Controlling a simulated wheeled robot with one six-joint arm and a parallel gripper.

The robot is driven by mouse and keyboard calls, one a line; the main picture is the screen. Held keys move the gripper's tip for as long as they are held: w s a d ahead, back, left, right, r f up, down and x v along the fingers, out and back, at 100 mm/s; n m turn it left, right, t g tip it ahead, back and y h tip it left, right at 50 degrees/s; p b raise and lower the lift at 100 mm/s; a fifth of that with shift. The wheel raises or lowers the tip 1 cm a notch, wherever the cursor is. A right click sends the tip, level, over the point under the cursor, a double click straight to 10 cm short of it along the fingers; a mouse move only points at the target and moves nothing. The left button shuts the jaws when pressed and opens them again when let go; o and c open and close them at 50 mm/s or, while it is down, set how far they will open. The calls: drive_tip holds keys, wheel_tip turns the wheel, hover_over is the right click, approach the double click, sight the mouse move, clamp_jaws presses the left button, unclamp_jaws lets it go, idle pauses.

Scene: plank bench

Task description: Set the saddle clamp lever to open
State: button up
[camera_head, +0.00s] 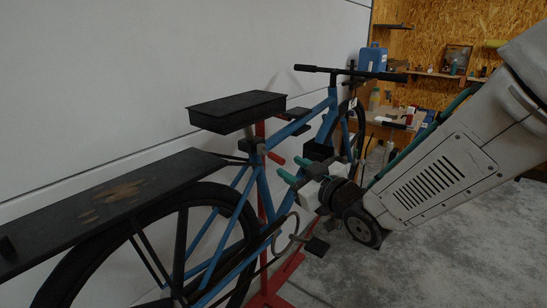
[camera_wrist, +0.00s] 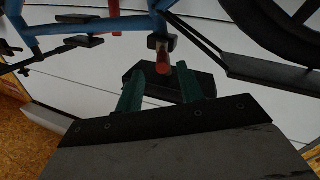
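The saddle clamp lever (camera_head: 276,158) is a short red handle on a dark clamp at the blue bicycle's seat tube, below the black saddle (camera_head: 237,111). In the head view it points right, toward my gripper (camera_head: 288,166). In the wrist view the lever (camera_wrist: 164,72) hangs from the clamp (camera_wrist: 161,43), and its end appears between the two green fingers of my gripper (camera_wrist: 163,78). The fingers are apart, with a gap around the lever end in the picture. I cannot tell whether they touch it. The saddle (camera_wrist: 205,82) is behind the fingers there.
The blue bicycle (camera_head: 258,190) stands on a red stand (camera_head: 278,280) along a pale wall. A dark rear rack (camera_head: 105,205) extends left. A shelf with bottles and a blue case (camera_head: 372,60) is at the back right. The grey floor at right is clear.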

sight(273, 157)
drive_tip(key=shift+w+a, duration=0.15)
drive_tip(key=shift+a, duration=0.15)
drive_tip(key=x, duration=0.7)
drive_tip(key=shift+w+a+r, duration=0.1)
drive_tip(key=shift+w, duration=0.05)
